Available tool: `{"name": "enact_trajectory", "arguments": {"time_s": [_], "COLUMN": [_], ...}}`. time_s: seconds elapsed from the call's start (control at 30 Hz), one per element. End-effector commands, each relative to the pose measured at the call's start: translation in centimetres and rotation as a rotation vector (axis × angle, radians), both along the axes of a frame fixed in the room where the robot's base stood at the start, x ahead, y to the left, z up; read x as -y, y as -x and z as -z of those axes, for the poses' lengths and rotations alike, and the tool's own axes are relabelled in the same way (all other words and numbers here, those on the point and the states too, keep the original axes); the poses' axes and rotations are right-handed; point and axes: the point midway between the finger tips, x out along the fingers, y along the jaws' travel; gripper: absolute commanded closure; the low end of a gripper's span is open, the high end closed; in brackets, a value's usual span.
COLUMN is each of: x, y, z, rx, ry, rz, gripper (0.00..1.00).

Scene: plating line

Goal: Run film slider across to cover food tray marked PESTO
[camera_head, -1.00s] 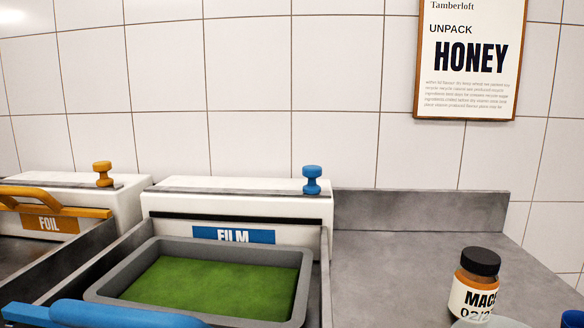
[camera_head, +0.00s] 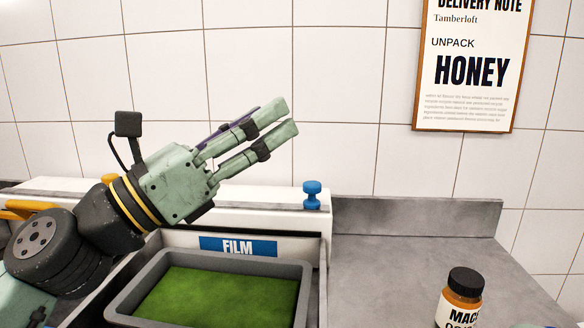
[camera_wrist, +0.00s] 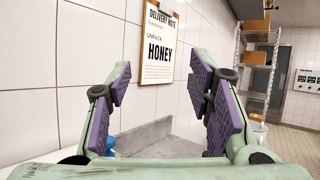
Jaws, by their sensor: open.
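The film dispenser with its blue FILM label (camera_head: 238,247) stands at the back of the counter. Its blue slider knob (camera_head: 312,194) sits at the right end of the rail on top. A grey tray (camera_head: 303,297) with green food (camera_head: 215,297) lies in front of the dispenser. No PESTO marking is readable on it. My gripper (camera_head: 290,117) is raised above the dispenser, left of and higher than the knob, pointing up and right. Its fingers are apart and empty. In the wrist view my gripper (camera_wrist: 163,95) also shows open, its purple pads facing each other.
A jar with a black lid (camera_head: 466,282) stands on the grey counter (camera_head: 385,270) at right. A low backsplash (camera_head: 415,216) runs behind it. A HONEY delivery note (camera_head: 467,65) hangs on the tiled wall. The wrist view shows a shelf rack (camera_wrist: 258,60).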

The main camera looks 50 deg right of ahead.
Motion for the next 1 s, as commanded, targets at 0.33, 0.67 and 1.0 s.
{"name": "enact_trajectory", "arguments": {"time_s": [0.33,0.67,1.0], "x": [6.8,9.4,15.5], "y": [-6.5,-6.7,-6.0], "z": [12.9,14.1,14.1], "rx": [0.138,0.151,0.149], "ry": [-0.385,-0.414,-0.412], "rz": [-0.103,-0.107,-0.107], "gripper": [0.53,0.53,0.53]}}
